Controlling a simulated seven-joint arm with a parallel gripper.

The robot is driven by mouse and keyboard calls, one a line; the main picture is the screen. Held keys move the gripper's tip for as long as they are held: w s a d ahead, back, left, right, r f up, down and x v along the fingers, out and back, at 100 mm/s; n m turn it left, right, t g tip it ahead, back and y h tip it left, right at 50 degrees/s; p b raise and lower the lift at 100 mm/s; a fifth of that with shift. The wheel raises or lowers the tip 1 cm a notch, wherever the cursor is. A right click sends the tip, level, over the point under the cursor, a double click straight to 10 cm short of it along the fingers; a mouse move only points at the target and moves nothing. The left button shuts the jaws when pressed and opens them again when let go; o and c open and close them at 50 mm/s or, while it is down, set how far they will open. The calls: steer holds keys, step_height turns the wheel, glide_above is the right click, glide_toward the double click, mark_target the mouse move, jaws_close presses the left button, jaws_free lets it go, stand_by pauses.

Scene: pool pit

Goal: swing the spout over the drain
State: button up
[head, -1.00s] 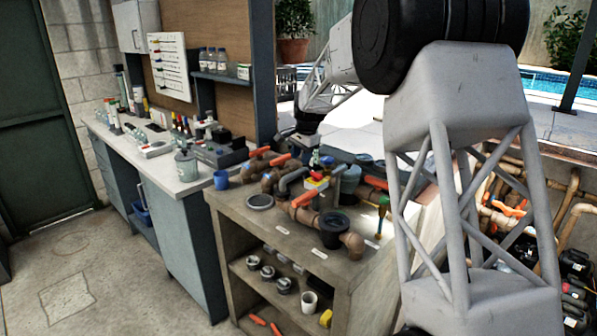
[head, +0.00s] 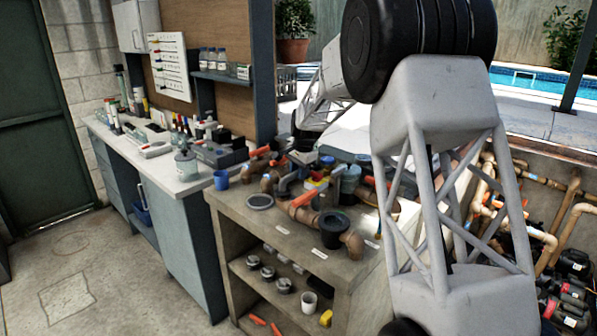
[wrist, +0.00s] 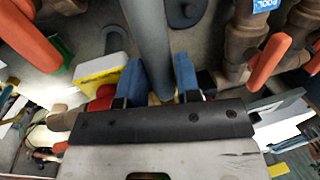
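The spout (wrist: 150,40) is a grey pipe that runs down from the top of the wrist view. In the head view the bent grey spout (head: 289,180) stands among the pipework on the bench. My gripper (wrist: 158,72) has its two blue fingers on either side of the spout. The pipe fills most of the gap, and I cannot tell whether the fingers press on it. In the head view the fingers are hidden behind the pipework. A black round funnel-like cup (head: 335,222), possibly the drain, sits at the bench front, to the right of the spout.
Orange-handled valves (head: 305,198) and brown pipes crowd the spout. A yellow-and-white block with a red part (wrist: 100,72) is close left of the fingers.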

jaws_close()
steer(key=shift+w+a, duration=0.15)
steer(key=a+n+g, duration=0.3)
steer(key=a+n, duration=0.7)
steer(key=n, duration=0.8)
steer(key=shift+a, duration=0.3)
stand_by(0.4)
steer(key=shift+o, duration=0.9)
jaws_free()
